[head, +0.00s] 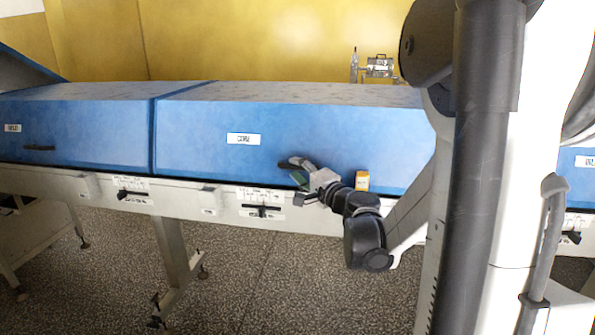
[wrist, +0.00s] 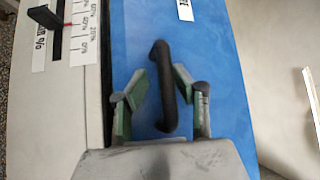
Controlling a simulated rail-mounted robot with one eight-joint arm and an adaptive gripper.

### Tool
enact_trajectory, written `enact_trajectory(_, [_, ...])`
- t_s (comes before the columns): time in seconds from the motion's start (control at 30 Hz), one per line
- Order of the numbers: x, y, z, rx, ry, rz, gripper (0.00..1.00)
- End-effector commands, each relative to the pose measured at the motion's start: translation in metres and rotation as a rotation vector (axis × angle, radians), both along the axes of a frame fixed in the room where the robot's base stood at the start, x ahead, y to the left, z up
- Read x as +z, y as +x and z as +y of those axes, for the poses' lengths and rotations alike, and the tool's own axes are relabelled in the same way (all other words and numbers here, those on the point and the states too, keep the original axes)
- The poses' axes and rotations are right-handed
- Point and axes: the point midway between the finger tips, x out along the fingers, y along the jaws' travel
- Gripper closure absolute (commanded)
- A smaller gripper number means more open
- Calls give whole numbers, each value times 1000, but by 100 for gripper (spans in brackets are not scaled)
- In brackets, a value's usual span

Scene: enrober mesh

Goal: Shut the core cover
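The core cover (head: 200,140) is a long blue hood over the line, with a white label on its front face. It looks down along the white frame, with a thin dark line at its lower edge; I cannot tell if it is fully shut. My gripper (head: 297,174) is at the lower front of this cover. In the wrist view the black bar handle (wrist: 164,60) stands on the blue face between the two fingers of my gripper (wrist: 161,85). The fingers are apart, with gaps visible beside the bar. In the head view the gripper partly hides the handle.
Another blue cover (head: 80,132) with its own handle (head: 39,148) adjoins at left. The white frame (head: 220,211) below carries slide levers (head: 262,210). The floor in front is free.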

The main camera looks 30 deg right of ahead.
Motion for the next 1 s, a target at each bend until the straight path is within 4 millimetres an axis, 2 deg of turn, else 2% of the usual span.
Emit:
enact_trajectory(0.17, [0, -4, -1, -2, -1, 1, 78])
enact_trajectory(0.27, [-1, -13, -1, -3, -1, 1, 78])
enact_trajectory(0.7, [-5, -95, -2, -4, 0, 0, 78])
enact_trajectory(0.8, [-5, -108, -2, -3, 0, 0, 78])
enact_trajectory(1.0, [-6, -120, -1, -1, 0, 0, 78])
